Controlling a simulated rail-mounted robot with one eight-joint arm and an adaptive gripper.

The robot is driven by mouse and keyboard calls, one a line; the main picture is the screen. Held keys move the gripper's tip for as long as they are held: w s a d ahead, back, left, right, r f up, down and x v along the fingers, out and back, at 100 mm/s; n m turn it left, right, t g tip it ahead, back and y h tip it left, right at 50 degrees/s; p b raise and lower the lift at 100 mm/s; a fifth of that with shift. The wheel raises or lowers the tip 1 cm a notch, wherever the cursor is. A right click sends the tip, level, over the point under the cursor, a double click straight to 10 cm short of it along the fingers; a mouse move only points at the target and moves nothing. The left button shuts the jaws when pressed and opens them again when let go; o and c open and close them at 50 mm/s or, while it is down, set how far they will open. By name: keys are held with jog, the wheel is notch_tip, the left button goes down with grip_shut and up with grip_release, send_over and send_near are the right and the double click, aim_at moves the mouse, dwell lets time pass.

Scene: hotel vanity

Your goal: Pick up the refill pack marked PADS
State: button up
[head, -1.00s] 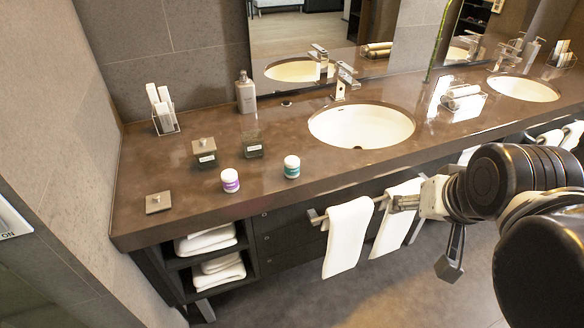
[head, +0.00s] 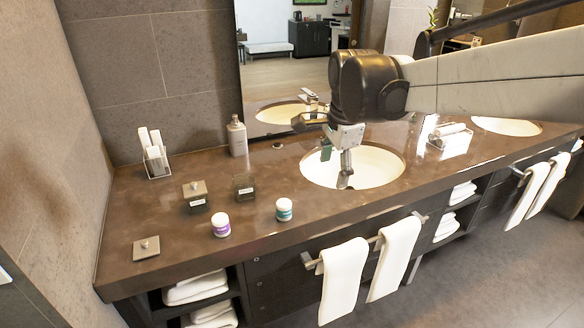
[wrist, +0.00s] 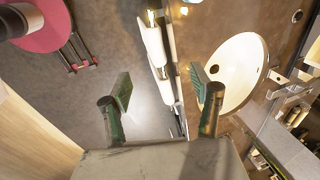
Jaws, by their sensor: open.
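Two small white-lidded tubs stand near the counter's front edge in the head view, one with a purple label (head: 221,225) and one with a green label (head: 284,210). Their lettering is too small to read, so I cannot tell which is marked PADS. Behind them are two dark square jars with small labels, one lidded (head: 195,196) and one apparently open (head: 244,187). My gripper (head: 323,152) is over the left basin, right of and above the tubs. In the wrist view my gripper (wrist: 162,90) is open and empty, its fingers wide apart. No tub shows there.
A square lid (head: 146,248) lies at the counter's left. A pump bottle (head: 237,136) and a holder with white items (head: 154,155) stand at the back. The left basin (head: 385,165) has a tap behind it. Towels (head: 343,280) hang in front.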

jog(key=w+a+f+m+g, duration=0.1)
jog(key=w+a+f+m, duration=0.35)
jog(key=w+a, duration=0.25)
jog(key=m+g, duration=0.2)
jog(key=m, duration=0.2)
send_near(284, 210)
jog(key=w+r, duration=0.2)
jog(key=shift+w+a+f+n+h, duration=0.1)
jog(key=shift+a+f+n+h, duration=0.05)
jog(key=shift+f, duration=0.25)
jog(key=shift+a+f+n+h, duration=0.1)
jog(key=shift+f+h, duration=0.05)
jog(key=shift+f, duration=0.3)
notch_tip(284, 210, down, 13)
jog(key=shift+a+r, duration=0.1)
jog(key=shift+r, duration=0.05)
jog(key=c, duration=1.1)
jog(key=shift+r, duration=0.1)
